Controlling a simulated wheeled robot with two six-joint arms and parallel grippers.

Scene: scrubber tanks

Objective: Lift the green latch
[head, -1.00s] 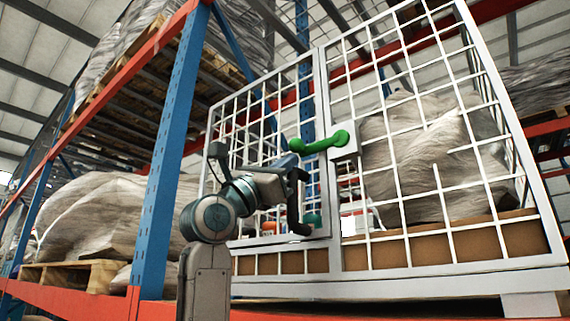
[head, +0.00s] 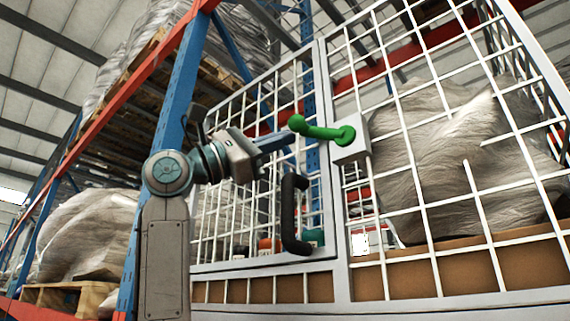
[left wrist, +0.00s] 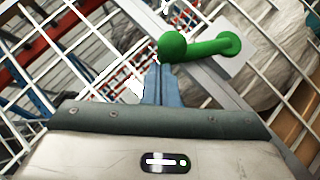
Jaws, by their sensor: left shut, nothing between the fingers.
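The green latch (head: 320,130) is a bar with a round knob at its left end and a pivot on a white plate on the cage door. It points left with the knob a little higher than the pivot. It also shows in the left wrist view (left wrist: 205,46). My left gripper (head: 288,140) is shut and empty, its fingertips just under the knob. In the left wrist view the shut fingers (left wrist: 160,68) end right below the knob; I cannot tell whether they touch it. My right gripper is not in view.
A black door handle (head: 290,213) stands below my left gripper. The white mesh door (head: 325,190) is shut, with small containers behind it. A wrapped load (head: 440,150) fills the right side of the cage. A blue rack post (head: 178,95) stands at the left.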

